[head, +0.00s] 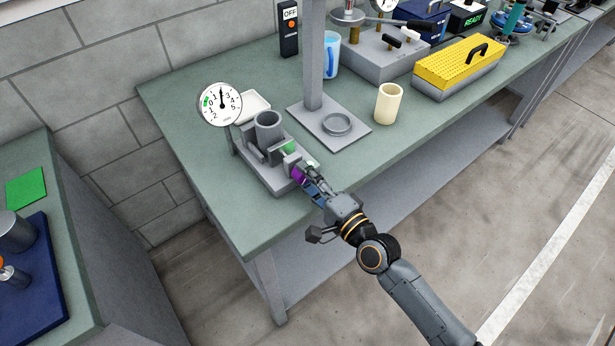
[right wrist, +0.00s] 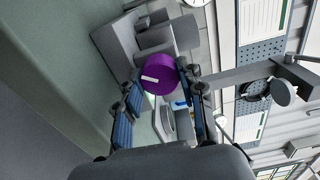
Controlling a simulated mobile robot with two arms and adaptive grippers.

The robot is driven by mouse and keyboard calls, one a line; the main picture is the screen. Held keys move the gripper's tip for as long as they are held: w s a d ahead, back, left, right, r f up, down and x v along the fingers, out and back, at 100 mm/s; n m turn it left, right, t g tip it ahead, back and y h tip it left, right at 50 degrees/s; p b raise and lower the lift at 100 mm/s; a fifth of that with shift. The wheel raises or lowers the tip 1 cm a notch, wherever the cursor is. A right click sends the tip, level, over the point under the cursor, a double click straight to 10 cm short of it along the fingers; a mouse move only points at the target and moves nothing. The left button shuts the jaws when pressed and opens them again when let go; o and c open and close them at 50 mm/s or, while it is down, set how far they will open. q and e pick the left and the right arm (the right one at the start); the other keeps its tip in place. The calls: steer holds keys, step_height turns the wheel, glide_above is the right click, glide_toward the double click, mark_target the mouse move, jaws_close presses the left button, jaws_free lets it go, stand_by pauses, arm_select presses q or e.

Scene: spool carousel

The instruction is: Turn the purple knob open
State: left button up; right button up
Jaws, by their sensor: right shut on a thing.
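The purple knob (head: 298,174) is on the front of a grey fixture (head: 262,168) near the workbench's near left corner. My right gripper (head: 308,182) reaches it from the lower right and is shut on it. In the right wrist view, the purple knob (right wrist: 161,72) sits between the blue-padded fingers of the right gripper (right wrist: 160,90), one on each side. A white mark on its face points left in that view. A round gauge (head: 220,104) stands behind the fixture, its needle pointing roughly up. My left gripper is not in view.
A grey post on a square base (head: 349,144) stands right of the fixture, with a cream cup (head: 388,104) beyond. A white tray (head: 253,105) lies behind. A yellow-topped box (head: 458,62) is farther right. The bench's front left corner is bare.

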steer(key=n+p, duration=0.1)
steer(key=n, duration=0.6)
steer(key=shift+f, duration=0.1)
stand_by(0.6)
steer(key=o, duration=1.2)
steer(key=v, duration=1.2)
